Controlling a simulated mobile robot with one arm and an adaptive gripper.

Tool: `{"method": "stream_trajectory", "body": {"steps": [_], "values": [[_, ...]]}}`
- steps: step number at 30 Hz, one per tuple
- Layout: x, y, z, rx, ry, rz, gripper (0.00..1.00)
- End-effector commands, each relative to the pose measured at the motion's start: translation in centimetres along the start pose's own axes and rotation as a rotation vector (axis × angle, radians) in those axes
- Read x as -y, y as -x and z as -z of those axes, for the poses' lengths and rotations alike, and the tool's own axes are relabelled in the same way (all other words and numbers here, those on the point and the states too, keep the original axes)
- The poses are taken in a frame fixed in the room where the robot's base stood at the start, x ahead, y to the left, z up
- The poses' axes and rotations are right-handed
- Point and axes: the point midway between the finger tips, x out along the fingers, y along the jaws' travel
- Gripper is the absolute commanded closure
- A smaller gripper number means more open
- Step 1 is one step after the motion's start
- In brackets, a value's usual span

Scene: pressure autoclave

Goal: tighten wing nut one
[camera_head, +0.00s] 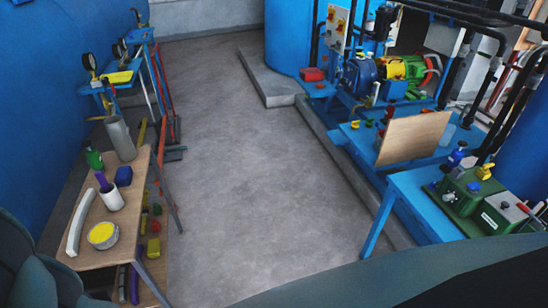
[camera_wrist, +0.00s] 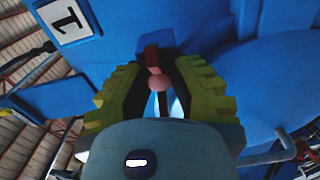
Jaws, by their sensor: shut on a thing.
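In the wrist view, a white plate with a black "1" (camera_wrist: 68,21) is fixed to a blue surface at the upper left. Below and right of it, a small reddish-brown part with a pink rounded end, wing nut one (camera_wrist: 152,58), shows between the fingers. My gripper (camera_wrist: 160,72) has yellow-green ribbed fingers on both sides of this part and is shut on it. The fingers hide some of its sides, so its exact turn is unclear. My gripper does not show in the head view.
A large blue body (camera_wrist: 200,25) fills the space beyond the fingers, with a grey pipe (camera_wrist: 270,155) at lower right. In the head view, a wooden bench (camera_head: 130,215) stands left, blue machine tables (camera_head: 410,195) right, with clear grey floor (camera_head: 235,150) between.

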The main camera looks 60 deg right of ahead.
Motion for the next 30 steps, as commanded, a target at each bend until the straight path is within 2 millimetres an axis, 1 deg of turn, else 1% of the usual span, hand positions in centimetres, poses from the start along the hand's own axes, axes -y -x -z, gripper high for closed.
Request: {"method": "stream_trajectory", "body": {"steps": [1, 30], "values": [[0.17, 0.03, -0.28, 0.008, -0.048, 0.005, 1.00], [-0.03, 0.02, -0.36, 0.007, -0.967, 0.001, 1.00]]}}
